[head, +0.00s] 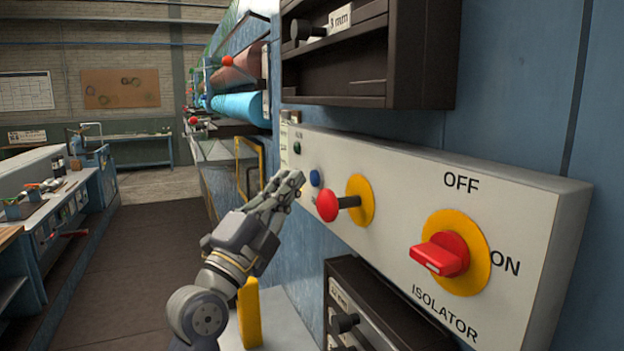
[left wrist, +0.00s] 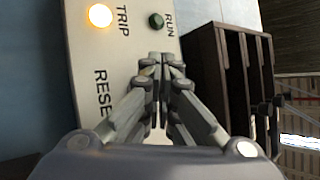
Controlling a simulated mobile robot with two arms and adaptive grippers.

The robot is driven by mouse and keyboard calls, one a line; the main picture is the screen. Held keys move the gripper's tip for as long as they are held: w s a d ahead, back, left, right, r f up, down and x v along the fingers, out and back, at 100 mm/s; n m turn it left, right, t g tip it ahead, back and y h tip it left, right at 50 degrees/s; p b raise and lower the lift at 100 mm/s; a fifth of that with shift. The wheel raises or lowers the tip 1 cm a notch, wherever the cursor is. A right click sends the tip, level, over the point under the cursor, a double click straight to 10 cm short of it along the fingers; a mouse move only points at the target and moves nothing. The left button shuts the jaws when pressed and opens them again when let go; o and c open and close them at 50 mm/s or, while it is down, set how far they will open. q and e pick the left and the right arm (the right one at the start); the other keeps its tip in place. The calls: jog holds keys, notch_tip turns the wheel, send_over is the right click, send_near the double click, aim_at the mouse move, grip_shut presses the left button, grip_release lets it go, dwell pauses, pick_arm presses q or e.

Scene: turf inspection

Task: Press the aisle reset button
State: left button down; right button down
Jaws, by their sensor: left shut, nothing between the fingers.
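A blue round button (head: 315,178) is on the front of the pale control panel (head: 395,180) in the head view, with a partly hidden label under it. My left gripper (head: 297,181) is shut and empty, with its fingertips just left of that button in the picture. I cannot tell whether they touch the panel. In the left wrist view the shut fingers (left wrist: 166,65) point at the panel face. The RESET label (left wrist: 103,95) shows beside them, partly covered; the button itself is hidden there.
A red mushroom button (head: 327,205) on a yellow disc sticks out right of the blue button. A red isolator switch (head: 440,256) is further right. A lit amber TRIP lamp (left wrist: 100,16) and dark green RUN lamp (left wrist: 156,20) are nearby. Dark racks (head: 385,60) sit above and below.

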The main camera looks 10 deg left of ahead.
pick_arm(q)
jog(key=shift+w+d, duration=0.2)
jog(key=shift+d, duration=0.1)
jog(key=shift+w+d, duration=0.3)
jog(key=shift+d, duration=0.15)
dwell(0.8)
jog(key=shift+a, duration=0.1)
dwell(0.3)
jog(key=shift+s+a, duration=0.55)
jog(key=shift+a, duration=0.1)
